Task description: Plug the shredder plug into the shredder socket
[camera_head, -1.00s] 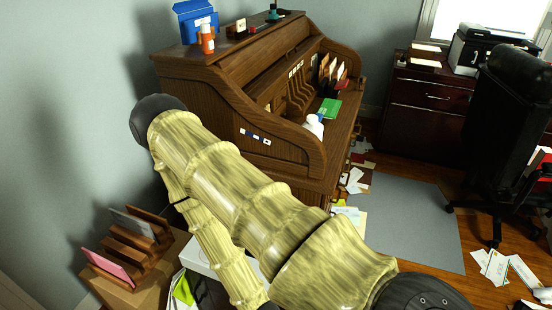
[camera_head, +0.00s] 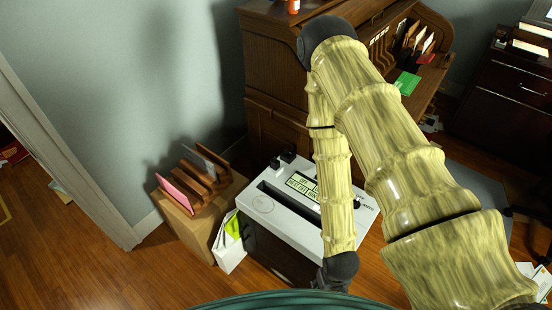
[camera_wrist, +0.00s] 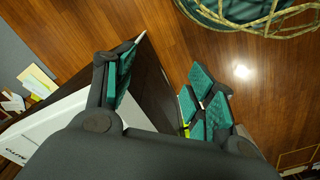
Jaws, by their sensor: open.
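The shredder (camera_head: 345,190) has a white top with a long slot and a dark body, and stands on the floor in the middle of the head view. Two small black pieces (camera_head: 283,161) sit at its back left corner; I cannot tell which is plug or socket. In the wrist view my gripper (camera_wrist: 165,87) is open, with teal pads apart and nothing seen held between them. It is by the shredder's dark side, with the white top (camera_wrist: 62,128) at the left. In the head view my gripper is mostly hidden below my wrist.
A cardboard box (camera_head: 202,232) with a wooden letter rack (camera_head: 200,180) stands left of the shredder. A white bag (camera_head: 229,253) is between them. The wooden desk (camera_head: 272,80) is behind. Open floor lies at the lower left.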

